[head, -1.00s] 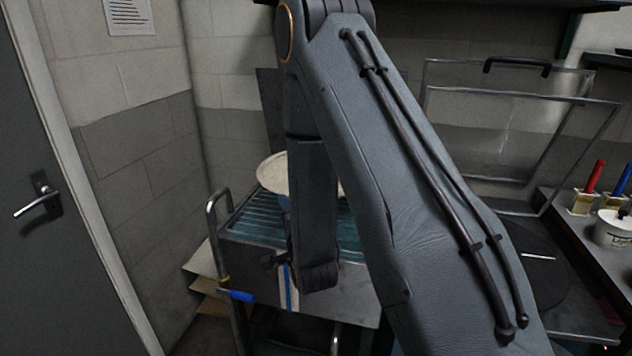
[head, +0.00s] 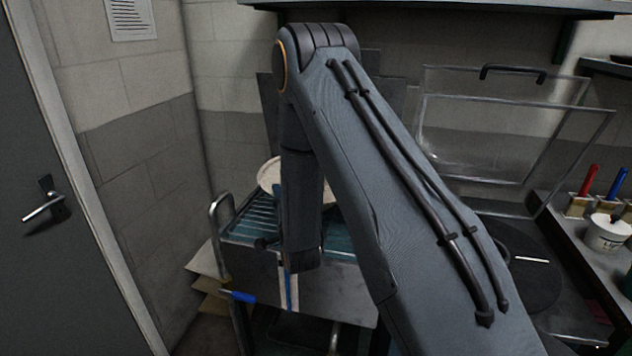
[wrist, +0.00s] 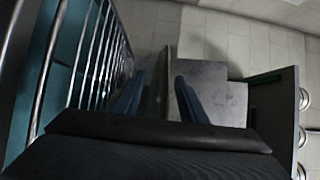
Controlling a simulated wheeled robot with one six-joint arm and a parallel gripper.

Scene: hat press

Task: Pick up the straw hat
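The straw hat (head: 268,178) is a pale, round shape on the slatted top of a metal cart (head: 245,225) in the head view. My arm crosses in front and hides much of it. The hat does not show in the wrist view. My gripper (wrist: 159,92) shows in the wrist view as two dark blue fingers with a clear gap and nothing between them. In the head view the gripper is mostly hidden behind my arm, so its distance from the hat cannot be told.
In the wrist view, metal bars over a teal surface (wrist: 62,70) run close along the left. A door (head: 60,230) stands left. A bench (head: 600,255) with brushes and a white pot (head: 606,234) is right.

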